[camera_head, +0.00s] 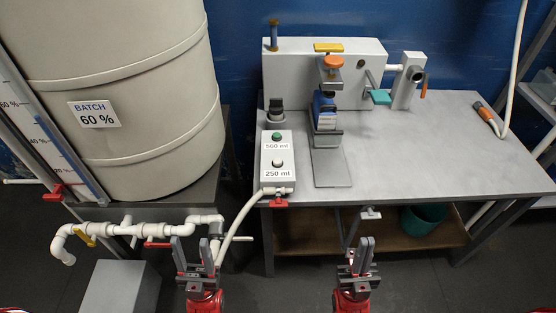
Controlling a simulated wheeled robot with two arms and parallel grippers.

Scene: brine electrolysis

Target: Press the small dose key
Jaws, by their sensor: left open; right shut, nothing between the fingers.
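A green key (276,135) sits further back, above a label reading 500 ml. My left gripper (195,246) is open and empty, in front of the table and left of the box. My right gripper (361,246) is shut and empty, in front of the table's edge and right of the box. Both are apart from the keys.
A grey machine (285,70) with an orange knob (333,62) stands behind the box. A large tank (150,150) labelled BATCH 60 % and white pipes (150,230) are at the left. A red-handled valve (278,202) is at the box's front. The table's right (450,160) is mostly clear.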

